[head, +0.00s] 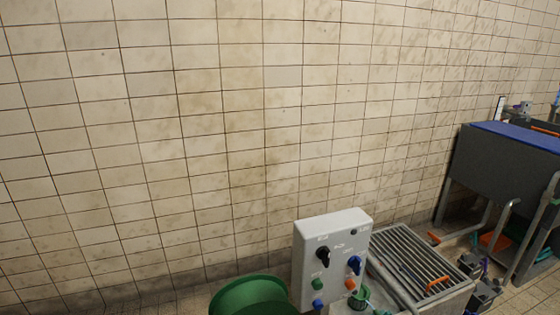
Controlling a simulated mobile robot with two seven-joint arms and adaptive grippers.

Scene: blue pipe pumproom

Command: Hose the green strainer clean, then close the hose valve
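A small green cup-shaped thing (360,301) with a lighter green upright part stands at the bottom edge, in front of the slatted grate. It may be the green strainer, but it is too small and cut off to be sure. A short orange piece (438,284) lies on the grate, and another orange piece (434,238) shows at its far right corner. I cannot tell whether either belongs to the hose valve. No hose can be made out for certain.
A grey control box (330,250) with dark knobs and coloured buttons stands left of the slatted grate (408,262). A green round tub (248,296) is at the bottom. A grey tank (500,170) with a blue top and pipes stands right. A tiled wall (220,130) fills the back.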

